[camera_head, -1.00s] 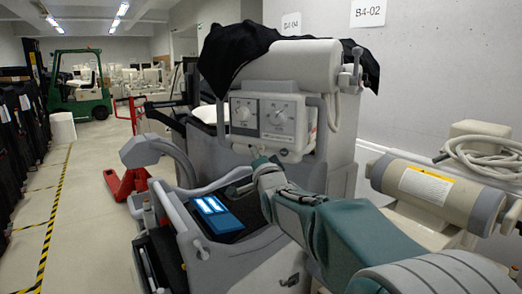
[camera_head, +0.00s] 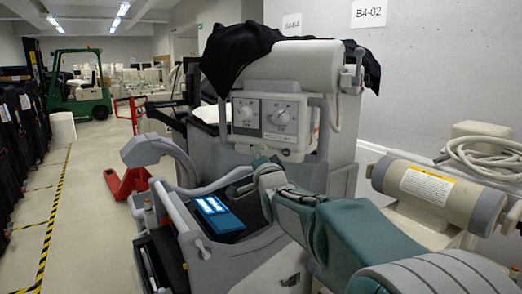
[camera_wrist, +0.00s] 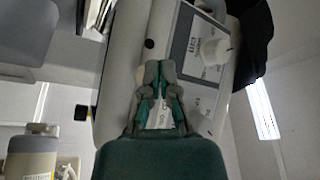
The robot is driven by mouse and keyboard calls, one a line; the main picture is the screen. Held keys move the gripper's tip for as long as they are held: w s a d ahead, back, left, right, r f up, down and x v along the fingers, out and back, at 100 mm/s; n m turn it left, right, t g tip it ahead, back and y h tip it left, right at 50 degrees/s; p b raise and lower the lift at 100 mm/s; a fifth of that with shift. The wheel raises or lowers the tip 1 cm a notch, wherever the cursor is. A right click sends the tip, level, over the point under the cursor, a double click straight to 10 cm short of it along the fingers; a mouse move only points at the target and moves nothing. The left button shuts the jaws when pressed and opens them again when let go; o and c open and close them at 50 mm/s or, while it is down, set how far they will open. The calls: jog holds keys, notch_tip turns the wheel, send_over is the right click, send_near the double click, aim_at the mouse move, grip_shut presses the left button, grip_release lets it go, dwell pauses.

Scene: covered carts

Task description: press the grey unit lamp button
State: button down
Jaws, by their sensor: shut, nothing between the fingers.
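The grey unit (camera_head: 340,135) stands against the wall, with a pale control box (camera_head: 300,143) on its front that carries two white knobs (camera_head: 281,117). The lamp button cannot be made out for certain. In the wrist view the box's panel shows a white knob (camera_wrist: 214,50), and a small dark round spot (camera_wrist: 149,43) sits on the pale housing beyond my fingertips; I cannot tell what it is. My gripper (camera_head: 259,160) is at the box's lower left in the head view. In the wrist view my gripper (camera_wrist: 160,66) is shut and empty, pointing at the housing; contact cannot be judged.
A black cloth (camera_head: 240,50) drapes over the unit's top. A blue screen (camera_head: 215,214) lies on the lower console, below left of my gripper. A beige cylinder (camera_head: 425,189) and a coiled cable (camera_head: 485,150) are at the right.

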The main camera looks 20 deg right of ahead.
jog(key=shift+d, duration=0.2)
jog(key=shift+w+d+r, duration=0.1)
jog(key=shift+w+d, duration=0.15)
jog(key=shift+w+d, duration=0.3)
jog(key=shift+w, duration=0.05)
dwell(1.0)
jog(key=shift+a, duration=0.1)
jog(key=shift+s+a, duration=0.5)
jog(key=shift+s, duration=0.15)
jog(key=s+a, duration=0.1)
jog(key=s, duration=0.1)
jog(key=s+a, duration=0.1)
jog(key=a, duration=0.1)
jog(key=shift+s+a, duration=0.2)
jog(key=shift+s, duration=0.15)
dwell(0.8)
